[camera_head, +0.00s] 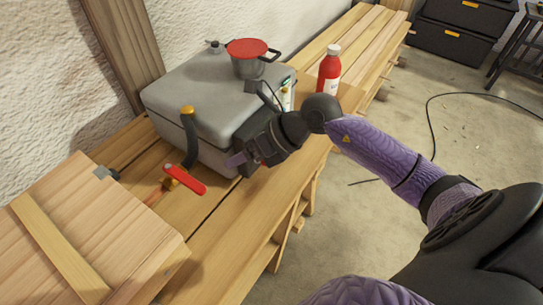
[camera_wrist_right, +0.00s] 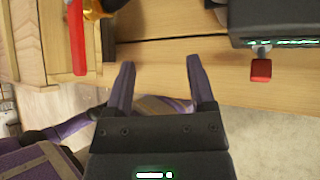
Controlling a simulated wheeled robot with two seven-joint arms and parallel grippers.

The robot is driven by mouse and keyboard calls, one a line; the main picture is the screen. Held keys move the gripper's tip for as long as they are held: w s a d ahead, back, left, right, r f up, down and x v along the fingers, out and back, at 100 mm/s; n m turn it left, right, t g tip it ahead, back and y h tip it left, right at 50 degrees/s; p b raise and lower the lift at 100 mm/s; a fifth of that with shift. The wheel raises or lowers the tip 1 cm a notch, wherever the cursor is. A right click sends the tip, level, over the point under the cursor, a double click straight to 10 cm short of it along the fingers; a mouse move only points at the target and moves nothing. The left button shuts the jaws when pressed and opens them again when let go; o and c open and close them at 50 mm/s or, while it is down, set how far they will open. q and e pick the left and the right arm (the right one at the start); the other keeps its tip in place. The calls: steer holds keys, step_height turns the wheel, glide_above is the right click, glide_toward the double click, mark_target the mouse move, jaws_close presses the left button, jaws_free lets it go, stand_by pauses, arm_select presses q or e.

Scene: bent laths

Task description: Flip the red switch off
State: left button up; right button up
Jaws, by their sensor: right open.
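In the right wrist view a small red switch (camera_wrist_right: 261,70) sticks out from the edge of a dark housing (camera_wrist_right: 270,22) with green lights. In the head view I cannot make the switch out; my right arm covers that side of the grey box (camera_head: 185,85). My right gripper (camera_wrist_right: 160,75) is open and empty, its purple fingers apart. The switch lies to the right of both fingers in the wrist view, not between them. In the head view the right gripper (camera_head: 240,162) is beside the box's front lower corner. My left gripper is not in view.
A red bottle (camera_head: 328,72) stands behind my arm. A wooden crate (camera_head: 90,235) fills the near left.

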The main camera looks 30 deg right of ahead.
steer(key=d+f+g+h, duration=0.1)
steer(key=d+g+h, duration=0.1)
steer(key=d+h, duration=0.6)
steer(key=w+f+b, duration=0.1)
steer(key=f, duration=0.1)
steer(key=f+y+b, duration=0.1)
steer(key=f, duration=0.2)
steer(key=w+f+y+b, duration=0.1)
steer(key=f, duration=0.2)
steer(key=shift+w+d+f+n, duration=0.15)
steer(key=shift+w+n, duration=0.2)
steer(key=shift+n, duration=0.05)
steer(key=shift+w+f, duration=0.15)
steer(key=shift+f, duration=0.15)
jaws_close()
